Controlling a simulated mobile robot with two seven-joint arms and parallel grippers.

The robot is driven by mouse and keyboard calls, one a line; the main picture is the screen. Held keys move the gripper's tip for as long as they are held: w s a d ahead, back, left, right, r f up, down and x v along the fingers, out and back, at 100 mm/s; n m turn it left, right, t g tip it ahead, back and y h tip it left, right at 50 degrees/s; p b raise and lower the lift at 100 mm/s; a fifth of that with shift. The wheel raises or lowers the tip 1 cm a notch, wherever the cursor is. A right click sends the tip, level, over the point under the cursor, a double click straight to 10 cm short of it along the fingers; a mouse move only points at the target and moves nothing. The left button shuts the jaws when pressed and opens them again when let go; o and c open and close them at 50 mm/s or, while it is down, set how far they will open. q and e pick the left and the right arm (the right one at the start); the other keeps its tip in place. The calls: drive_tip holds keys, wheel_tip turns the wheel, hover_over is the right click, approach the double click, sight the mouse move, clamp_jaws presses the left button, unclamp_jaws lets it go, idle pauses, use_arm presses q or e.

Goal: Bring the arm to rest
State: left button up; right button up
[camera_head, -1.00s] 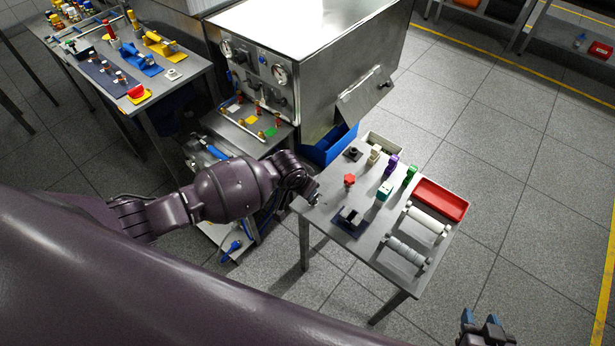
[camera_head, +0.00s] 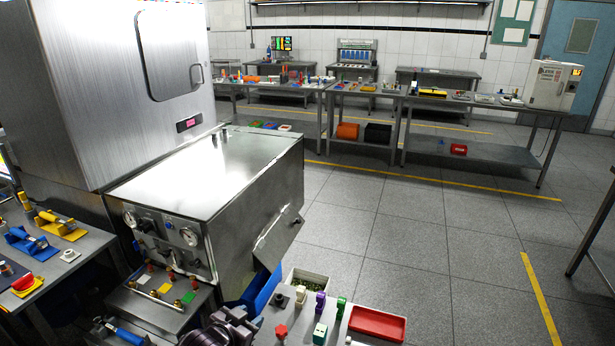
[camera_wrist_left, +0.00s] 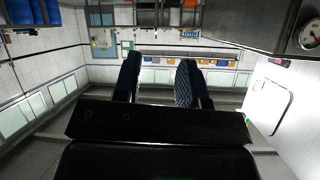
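My left gripper shows in the left wrist view (camera_wrist_left: 160,72), its two dark ridged fingers spread apart with nothing between them. In the head view, a dark purple part of my left arm (camera_head: 222,330) shows at the bottom edge, in front of the metal cabinet and left of the small table. The fingertips cannot be made out there. My right gripper is in neither current view.
A steel cabinet (camera_head: 215,170) stands close by. The small table holds a red tray (camera_head: 377,324), a red knob (camera_head: 281,331) and several small parts. A blue bin (camera_head: 262,291) sits beside the cabinet. Open floor (camera_head: 410,235) lies to the right.

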use_arm(q)
drive_tip(key=s+a+f+n+y, duration=0.2)
drive_tip(key=s+a, duration=0.5)
drive_tip(key=s, duration=0.5)
drive_tip(key=s+a+f+n+y, duration=0.3)
drive_tip(key=s+a+f, duration=0.2)
drive_tip(key=s, duration=0.7)
drive_tip(key=shift+s+a+f+n, duration=0.2)
drive_tip(key=shift+s+a+n, duration=0.1)
drive_tip(key=shift+a, duration=0.7)
